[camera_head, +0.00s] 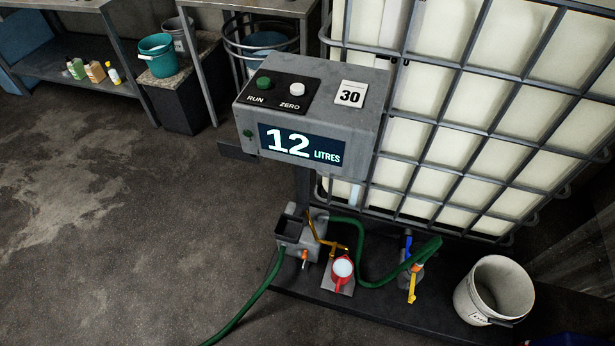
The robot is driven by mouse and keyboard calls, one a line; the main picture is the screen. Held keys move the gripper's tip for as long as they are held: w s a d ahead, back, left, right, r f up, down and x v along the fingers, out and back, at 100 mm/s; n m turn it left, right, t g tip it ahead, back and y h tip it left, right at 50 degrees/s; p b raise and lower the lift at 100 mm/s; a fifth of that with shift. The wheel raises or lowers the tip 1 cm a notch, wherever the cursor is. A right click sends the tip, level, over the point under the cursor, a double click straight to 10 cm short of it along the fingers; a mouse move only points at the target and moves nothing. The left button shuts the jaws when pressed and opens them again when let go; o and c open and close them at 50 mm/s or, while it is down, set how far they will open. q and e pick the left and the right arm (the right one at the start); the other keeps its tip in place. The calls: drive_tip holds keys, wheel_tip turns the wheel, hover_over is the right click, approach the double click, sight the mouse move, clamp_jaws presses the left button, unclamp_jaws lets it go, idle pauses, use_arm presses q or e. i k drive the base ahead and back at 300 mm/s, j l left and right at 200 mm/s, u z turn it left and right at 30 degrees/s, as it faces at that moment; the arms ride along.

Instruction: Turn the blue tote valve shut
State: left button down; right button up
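The blue valve handle (408,243) is a small upright piece at the foot of the caged white tote (450,135). It stands behind the end of the green hose (366,284); its exact turn position is too small to tell. A yellow lever (411,288) hangs just in front of and below it, next to a grey fitting and a bit of orange. Neither of my grippers shows in the view.
A grey display box (315,100) reads 12 LITRES, with a 30 card on top. Below it are a grey pump unit (298,240), brass pipework and a red-rimmed round part (342,268). A white bucket (494,291) stands right of the valve. Floor at left is open.

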sight(407, 255)
drive_tip(key=l+z, duration=0.1)
drive_tip(key=z, duration=1.05)
